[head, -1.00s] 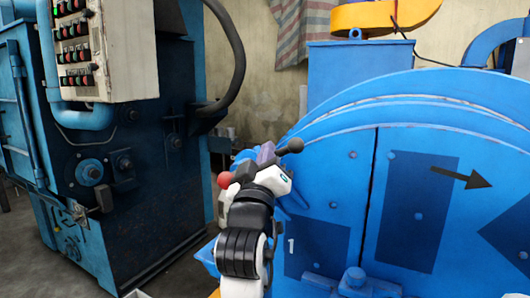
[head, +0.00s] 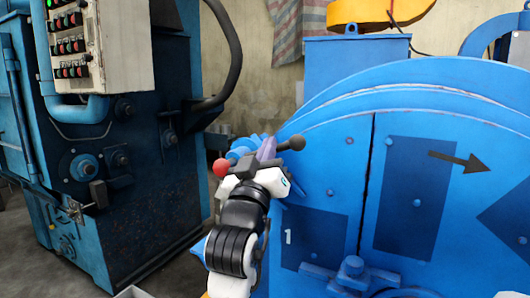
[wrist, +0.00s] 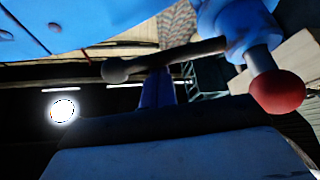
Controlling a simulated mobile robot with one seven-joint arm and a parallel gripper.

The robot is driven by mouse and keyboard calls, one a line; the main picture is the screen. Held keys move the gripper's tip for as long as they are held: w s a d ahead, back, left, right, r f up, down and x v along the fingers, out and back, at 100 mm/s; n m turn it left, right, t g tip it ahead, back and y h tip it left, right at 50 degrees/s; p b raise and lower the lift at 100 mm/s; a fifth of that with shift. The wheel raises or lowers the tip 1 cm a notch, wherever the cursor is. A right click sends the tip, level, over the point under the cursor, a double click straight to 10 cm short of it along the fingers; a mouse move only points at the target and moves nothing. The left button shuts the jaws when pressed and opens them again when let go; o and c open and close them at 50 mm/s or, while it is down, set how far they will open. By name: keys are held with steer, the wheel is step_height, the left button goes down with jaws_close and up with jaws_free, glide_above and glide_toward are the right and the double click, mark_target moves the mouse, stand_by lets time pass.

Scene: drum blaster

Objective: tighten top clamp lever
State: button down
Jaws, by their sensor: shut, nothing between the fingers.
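The top clamp lever has a dark bar with a black ball knob (head: 296,143) at its right end in the head view. A red ball (head: 221,168) shows at the left. In the wrist view, the black knob (wrist: 115,70) is at the left, and the bar runs right to a blue hub (wrist: 225,25) with the red ball (wrist: 278,92) below it. My gripper (head: 267,148) is shut and empty, its purplish fingers close by the bar. In the wrist view its fingers (wrist: 158,88) reach up to the bar; contact is unclear.
The big blue drum housing (head: 415,190) fills the right. A blue machine (head: 130,180) with a push-button panel (head: 70,45) stands at the left. A dark gap lies between them. A blue fitting (head: 352,268) juts from the housing's lower front.

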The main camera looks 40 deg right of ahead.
step_height(320, 180, down, 10)
steer(key=w+m+g+h+b, duration=0.1)
steer(key=m+g+h+b, duration=0.2)
steer(key=m+g+b, duration=0.7)
steer(key=shift+w+a+f+m+g+b, duration=0.25)
steer(key=shift+m+b, duration=1.95)
steer(key=shift+m, duration=1.1)
